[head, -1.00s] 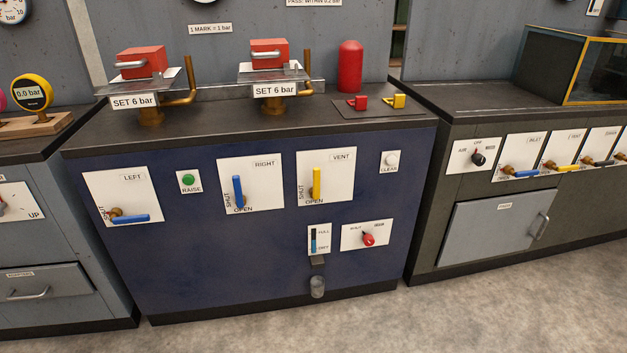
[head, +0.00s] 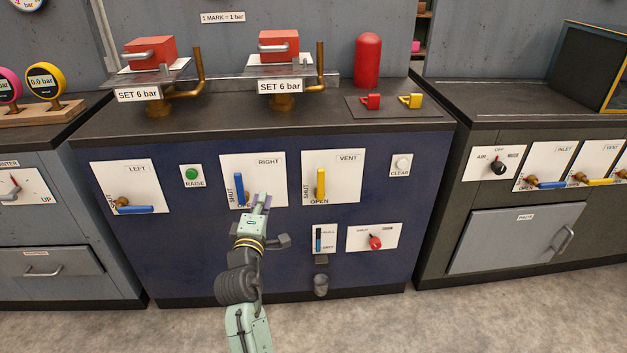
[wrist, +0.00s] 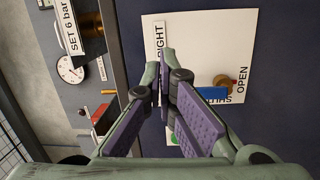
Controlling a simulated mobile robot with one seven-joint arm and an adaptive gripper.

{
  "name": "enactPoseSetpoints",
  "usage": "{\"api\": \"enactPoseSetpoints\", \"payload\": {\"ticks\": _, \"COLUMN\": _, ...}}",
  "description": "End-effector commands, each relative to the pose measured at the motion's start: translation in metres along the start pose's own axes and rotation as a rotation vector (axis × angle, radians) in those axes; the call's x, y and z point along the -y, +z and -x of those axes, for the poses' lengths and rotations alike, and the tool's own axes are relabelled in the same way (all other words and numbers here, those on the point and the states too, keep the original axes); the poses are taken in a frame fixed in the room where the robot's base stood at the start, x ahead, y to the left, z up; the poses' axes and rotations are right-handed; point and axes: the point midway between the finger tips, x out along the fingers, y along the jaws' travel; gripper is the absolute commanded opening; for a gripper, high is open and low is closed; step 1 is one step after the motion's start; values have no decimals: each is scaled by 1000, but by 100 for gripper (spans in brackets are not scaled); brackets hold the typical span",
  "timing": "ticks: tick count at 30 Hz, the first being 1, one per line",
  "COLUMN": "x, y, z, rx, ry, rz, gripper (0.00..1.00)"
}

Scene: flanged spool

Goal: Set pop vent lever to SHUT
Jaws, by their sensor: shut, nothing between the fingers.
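The VENT panel (head: 346,165) on the blue cabinet carries a yellow lever (head: 320,184) that stands upright. SHUT is written up the panel's left side and OPEN along its bottom, below the lever. My gripper (head: 264,197) is shut and empty in front of the lower right of the RIGHT panel (head: 235,160), left of and a little lower than the yellow lever. The wrist view shows my closed fingers (wrist: 162,80) beside the RIGHT panel's blue lever (wrist: 212,94) and its brass pivot (wrist: 224,81). The yellow lever does not show in the wrist view.
The RIGHT panel's upright blue lever (head: 240,190) is close to my gripper's left. A white CLEAR button (head: 401,164) is right of the VENT panel. A red knob (head: 375,242) and a gauge (head: 318,238) are below. Open floor (head: 390,320) lies in front.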

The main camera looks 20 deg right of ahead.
Motion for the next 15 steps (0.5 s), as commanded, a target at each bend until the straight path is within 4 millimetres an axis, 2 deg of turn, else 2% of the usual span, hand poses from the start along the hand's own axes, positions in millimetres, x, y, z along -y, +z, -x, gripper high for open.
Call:
{"api": "enactPoseSetpoints", "payload": {"ticks": 1, "x": 9, "y": 17, "z": -2, "rx": 36, "ry": -19, "rz": 35, "gripper": 0}}
{"api": "enactPoseSetpoints", "payload": {"ticks": 3, "x": 18, "y": 32, "z": -4, "rx": 68, "ry": -37, "rz": 67, "gripper": 0}}
{"api": "enactPoseSetpoints", "payload": {"ticks": 6, "x": 24, "y": 44, "z": -5, "rx": 94, "ry": -50, "rz": 95, "gripper": 0}}
{"api": "enactPoseSetpoints", "payload": {"ticks": 15, "x": 25, "y": 46, "z": -5, "rx": 98, "ry": -53, "rz": 98, "gripper": 0}}
